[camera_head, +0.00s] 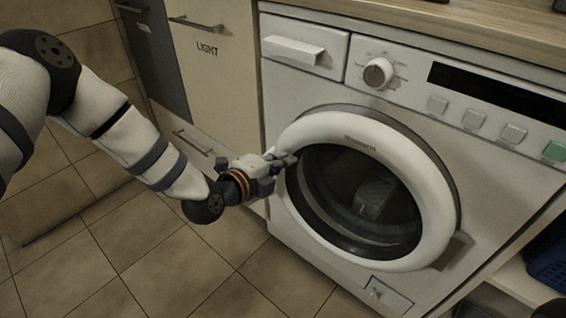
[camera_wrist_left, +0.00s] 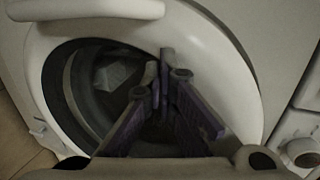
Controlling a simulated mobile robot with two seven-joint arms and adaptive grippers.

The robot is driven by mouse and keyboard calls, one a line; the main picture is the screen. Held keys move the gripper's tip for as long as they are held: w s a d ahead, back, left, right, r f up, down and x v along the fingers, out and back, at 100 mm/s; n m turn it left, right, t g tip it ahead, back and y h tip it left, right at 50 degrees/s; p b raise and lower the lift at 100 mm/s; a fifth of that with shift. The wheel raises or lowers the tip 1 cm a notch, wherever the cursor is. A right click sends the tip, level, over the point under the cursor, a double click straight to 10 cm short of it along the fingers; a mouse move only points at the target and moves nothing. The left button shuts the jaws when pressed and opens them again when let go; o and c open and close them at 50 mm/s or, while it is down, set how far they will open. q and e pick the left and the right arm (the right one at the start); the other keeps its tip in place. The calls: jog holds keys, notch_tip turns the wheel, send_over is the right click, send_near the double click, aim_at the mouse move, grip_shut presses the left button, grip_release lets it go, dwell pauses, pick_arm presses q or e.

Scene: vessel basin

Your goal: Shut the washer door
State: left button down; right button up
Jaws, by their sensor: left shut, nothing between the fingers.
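The white washer (camera_head: 490,165) stands under the wooden counter in the head view. Its round door (camera_head: 425,180) has a thick white ring and dark glass, and it sits against or very near the front; I cannot tell whether it is latched. My left gripper (camera_head: 288,158) is shut and empty at the left edge of the door ring. In the left wrist view the gripper's fingertips (camera_wrist_left: 164,62) are together in front of the door (camera_wrist_left: 210,62), over its glass and ring. Whether they touch the door is unclear. My right gripper is not in view.
Beige cabinet fronts (camera_head: 222,75) with bar handles stand left of the washer. The tiled floor (camera_head: 170,265) in front is clear. A blue basket (camera_head: 548,255) sits on a shelf at the lower right. The washer's drawer handle (camera_head: 292,50) and knob (camera_head: 378,73) stick out above the door.

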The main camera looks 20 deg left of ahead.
aim_at(290, 152)
pick_arm(q)
jog(key=w, duration=0.1)
jog(key=w+h+b, duration=0.1)
jog(key=w+m, duration=0.1)
jog(key=shift+w+d, duration=0.2)
jog(key=shift+d, duration=0.1)
jog(key=shift+r, duration=0.2)
